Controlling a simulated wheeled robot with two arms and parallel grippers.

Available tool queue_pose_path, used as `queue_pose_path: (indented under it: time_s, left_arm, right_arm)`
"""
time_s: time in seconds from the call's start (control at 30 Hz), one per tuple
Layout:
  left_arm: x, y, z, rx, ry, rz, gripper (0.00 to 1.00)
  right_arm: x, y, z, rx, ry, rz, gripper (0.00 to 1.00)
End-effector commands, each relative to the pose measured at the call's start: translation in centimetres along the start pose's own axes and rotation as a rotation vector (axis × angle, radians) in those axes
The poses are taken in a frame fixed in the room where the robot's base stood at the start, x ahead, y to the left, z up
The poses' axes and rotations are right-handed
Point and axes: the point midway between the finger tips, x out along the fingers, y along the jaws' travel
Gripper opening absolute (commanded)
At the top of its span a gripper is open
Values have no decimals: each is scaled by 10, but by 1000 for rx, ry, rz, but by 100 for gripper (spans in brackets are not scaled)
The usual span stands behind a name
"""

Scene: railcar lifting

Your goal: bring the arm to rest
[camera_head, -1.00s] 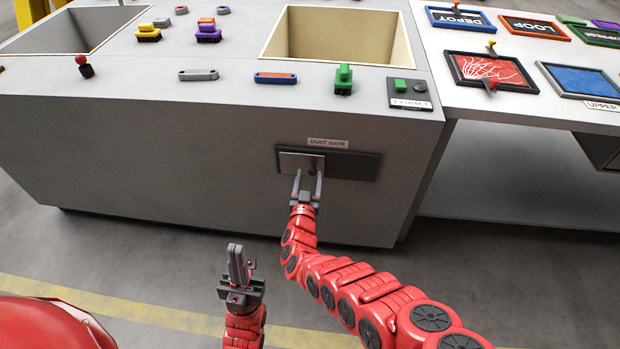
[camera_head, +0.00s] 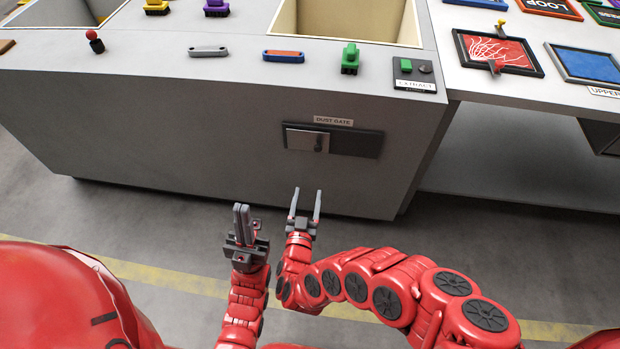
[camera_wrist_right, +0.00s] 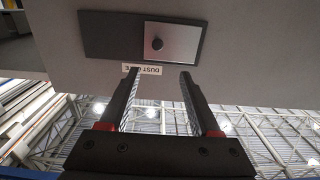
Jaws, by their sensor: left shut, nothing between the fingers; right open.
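My right gripper (camera_head: 305,207) is open and empty, in front of the grey cabinet and below the dust gate (camera_head: 308,139). Its two fingers also show in the right wrist view (camera_wrist_right: 158,85), apart, with nothing between them. The dust gate's metal plate with a dark knob sits at the left of its dark frame in the head view; in the wrist view, which is upside down, the plate (camera_wrist_right: 172,58) is at the right. My left gripper (camera_head: 242,220) is shut and empty, pointing up, just left of the right gripper and apart from the cabinet.
A table with framed signs (camera_head: 497,52) stands right. The floor before the cabinet is clear.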

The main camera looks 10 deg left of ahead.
Motion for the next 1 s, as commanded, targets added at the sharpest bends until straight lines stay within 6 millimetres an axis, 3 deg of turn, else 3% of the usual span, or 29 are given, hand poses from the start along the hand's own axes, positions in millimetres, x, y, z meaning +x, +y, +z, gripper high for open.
queue_pose_path:
  time_s: [0.2,0.77,0.87,1.0]
  left_arm:
    - [2,0,0,0,0,0,0]
    - [3,0,0,0,0,0,0]
    - [8,0,-1,0,0,0,0]
    - [20,-1,-3,0,0,0,0]
  right_arm:
    - [-13,0,0,1,-2,-1,64]
    - [-12,1,-1,10,2,6,64]
    - [-6,7,-8,58,27,48,64]
    - [10,40,-29,176,125,170,64]
